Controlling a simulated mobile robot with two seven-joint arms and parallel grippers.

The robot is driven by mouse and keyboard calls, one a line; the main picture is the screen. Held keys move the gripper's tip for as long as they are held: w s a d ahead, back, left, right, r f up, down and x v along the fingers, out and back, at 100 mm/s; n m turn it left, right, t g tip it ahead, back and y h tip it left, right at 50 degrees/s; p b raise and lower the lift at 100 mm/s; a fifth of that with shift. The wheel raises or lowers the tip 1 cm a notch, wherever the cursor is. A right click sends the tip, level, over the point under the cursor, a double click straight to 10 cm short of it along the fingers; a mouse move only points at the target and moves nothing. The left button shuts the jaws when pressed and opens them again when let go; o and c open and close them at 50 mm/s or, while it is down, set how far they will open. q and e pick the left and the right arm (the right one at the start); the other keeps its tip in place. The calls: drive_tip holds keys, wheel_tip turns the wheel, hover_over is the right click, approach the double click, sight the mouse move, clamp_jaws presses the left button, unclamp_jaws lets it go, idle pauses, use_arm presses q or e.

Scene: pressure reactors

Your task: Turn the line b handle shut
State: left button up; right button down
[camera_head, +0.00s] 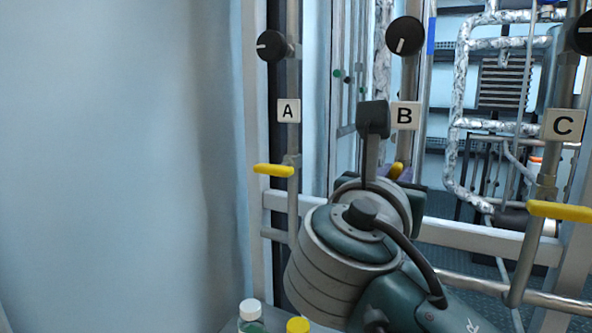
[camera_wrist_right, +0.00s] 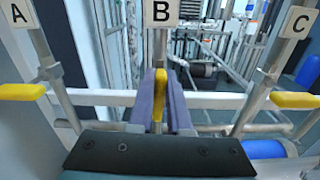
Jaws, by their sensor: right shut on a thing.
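The yellow line b handle (camera_head: 396,170) shows only in part in the head view, below the B label (camera_head: 405,115) and behind my right wrist. In the right wrist view the handle (camera_wrist_right: 159,92) lies between the two purple fingers of my right gripper (camera_wrist_right: 160,84), which is shut on it. There it runs up and down in the picture, in front of the line b pipe (camera_wrist_right: 159,50), unlike the sideways handles on A and C. In the head view my right gripper (camera_head: 397,172) is mostly hidden by its own arm. My left gripper is out of view.
Yellow handle A (camera_head: 273,170) is left of my right arm and yellow handle C (camera_head: 560,211) is right of it. Black knobs (camera_head: 405,36) sit above. A grey rail (camera_head: 470,236) crosses behind. Two capped bottles (camera_head: 250,318) stand at the bottom.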

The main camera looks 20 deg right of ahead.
drive_tip(key=m, duration=0.3)
drive_tip(key=shift+s+d+f+m, duration=0.1)
drive_tip(key=shift+s+d+m, duration=0.1)
drive_tip(key=shift+m, duration=0.2)
drive_tip(key=shift+s+d+f+m+b, duration=0.1)
drive_tip(key=shift+f+m+b, duration=0.15)
drive_tip(key=shift+m+b, duration=1.4)
drive_tip(key=shift+s+d+f+m+b, duration=0.1)
drive_tip(key=shift+s+f+m+b, duration=0.2)
drive_tip(key=shift+m, duration=2.5)
drive_tip(key=shift+w+d+f+m+b, duration=0.15)
drive_tip(key=shift+m+b, duration=0.9)
drive_tip(key=shift+m, duration=1.2)
drive_tip(key=shift+s, duration=0.1)
drive_tip(key=c, duration=0.9)
unclamp_jaws()
drive_tip(key=shift+o, duration=0.2)
